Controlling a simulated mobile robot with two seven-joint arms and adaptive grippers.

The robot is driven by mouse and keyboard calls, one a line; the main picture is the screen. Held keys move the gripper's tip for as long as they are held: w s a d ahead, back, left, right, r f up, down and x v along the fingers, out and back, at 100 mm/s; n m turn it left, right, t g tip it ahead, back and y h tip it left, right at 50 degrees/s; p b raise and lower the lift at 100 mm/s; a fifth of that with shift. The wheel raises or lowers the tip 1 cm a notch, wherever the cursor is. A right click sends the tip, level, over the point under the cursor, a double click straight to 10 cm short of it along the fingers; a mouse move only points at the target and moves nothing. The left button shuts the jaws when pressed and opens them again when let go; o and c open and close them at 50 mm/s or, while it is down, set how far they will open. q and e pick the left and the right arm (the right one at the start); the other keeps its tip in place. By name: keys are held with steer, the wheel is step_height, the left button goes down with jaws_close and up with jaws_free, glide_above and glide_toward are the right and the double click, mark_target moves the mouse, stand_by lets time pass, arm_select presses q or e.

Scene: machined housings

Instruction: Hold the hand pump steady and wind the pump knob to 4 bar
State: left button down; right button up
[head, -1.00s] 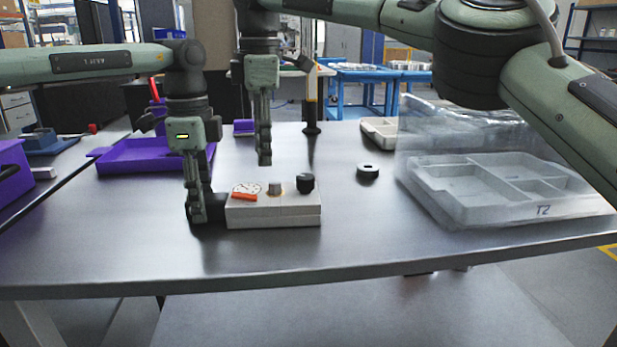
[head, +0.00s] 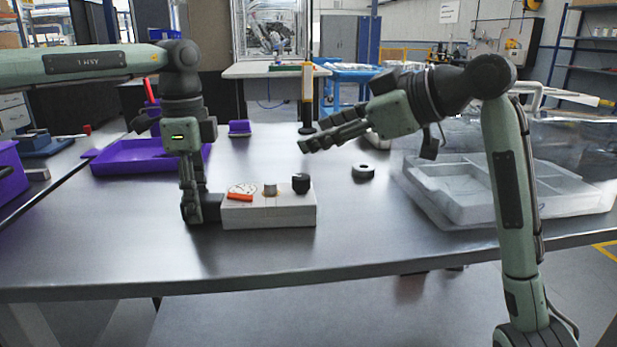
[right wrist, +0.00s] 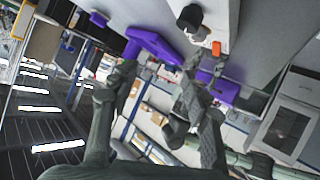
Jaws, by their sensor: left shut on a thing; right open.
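The hand pump is a pale box (head: 265,213) on the grey table, with a round white gauge (head: 243,188), an orange bar (head: 239,198), a grey cylinder (head: 270,190) and a black knob (head: 300,183) on top. My left gripper (head: 190,212) is shut on the pump's left end, fingers pointing down; the grip itself is partly hidden. My right gripper (head: 304,144) is open and empty, above and behind the pump's right end, fingers pointing left. In the right wrist view the black knob (right wrist: 190,17) and orange bar (right wrist: 216,48) show beyond its spread fingers (right wrist: 158,85).
A black ring (head: 363,173) lies right of the pump. A pale compartment tray (head: 440,203) stands at the right, partly behind my right arm. A purple tray (head: 120,165) lies at the back left. The table in front of the pump is clear.

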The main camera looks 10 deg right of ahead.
mark_target(307, 178)
steer(key=s+d+f+m, duration=0.3)
steer(key=s+d+f, duration=0.1)
steer(key=s+d, duration=0.2)
steer(key=shift+y, duration=0.4)
steer(key=x, duration=1.2)
steer(key=shift+s+a+r, duration=0.1)
steer(key=shift+r, duration=0.05)
steer(key=shift+c, duration=0.4)
jaws_close()
